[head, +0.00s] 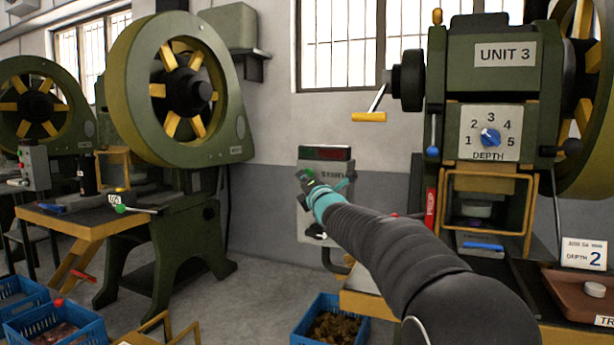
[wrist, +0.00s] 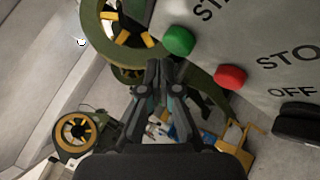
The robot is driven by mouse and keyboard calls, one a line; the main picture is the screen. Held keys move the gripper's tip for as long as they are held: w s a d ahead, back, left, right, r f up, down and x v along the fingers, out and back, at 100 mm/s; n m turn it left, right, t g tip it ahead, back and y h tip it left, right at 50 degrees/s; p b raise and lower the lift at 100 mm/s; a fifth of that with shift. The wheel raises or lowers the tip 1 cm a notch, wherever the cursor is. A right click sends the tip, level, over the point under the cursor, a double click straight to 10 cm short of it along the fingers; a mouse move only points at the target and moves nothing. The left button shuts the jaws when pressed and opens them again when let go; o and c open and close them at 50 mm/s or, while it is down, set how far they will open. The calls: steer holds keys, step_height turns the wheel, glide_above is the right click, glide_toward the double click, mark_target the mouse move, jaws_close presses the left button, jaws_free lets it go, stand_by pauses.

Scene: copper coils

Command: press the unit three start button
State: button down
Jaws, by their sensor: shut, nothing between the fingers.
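The depth dial (head: 490,138) is on the press. A crank with a yellow handle (head: 369,117) juts left from it. A blue crate (head: 331,325) stands on the floor below the box. Another green press (head: 178,100) stands to the left, with open floor between.

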steer(key=shift+w, duration=0.1)
steer(key=shift+w+d, duration=0.15)
steer(key=shift+w, duration=0.15)
steer(key=shift+w+d, duration=0.15)
steer(key=shift+w, duration=0.3)
stand_by(1.1)
steer(key=shift+s, duration=0.1)
steer(key=shift+s+a+b, duration=0.25)
steer(key=shift+s+b, duration=0.5)
steer(key=shift+b, duration=0.2)
steer(key=s+b, duration=0.1)
steer(key=s+a+b, duration=0.1)
steer(key=s+b, duration=0.2)
steer(key=b, duration=0.1)
steer(key=shift+s+a, duration=0.35)
steer(key=shift+a, duration=0.05)
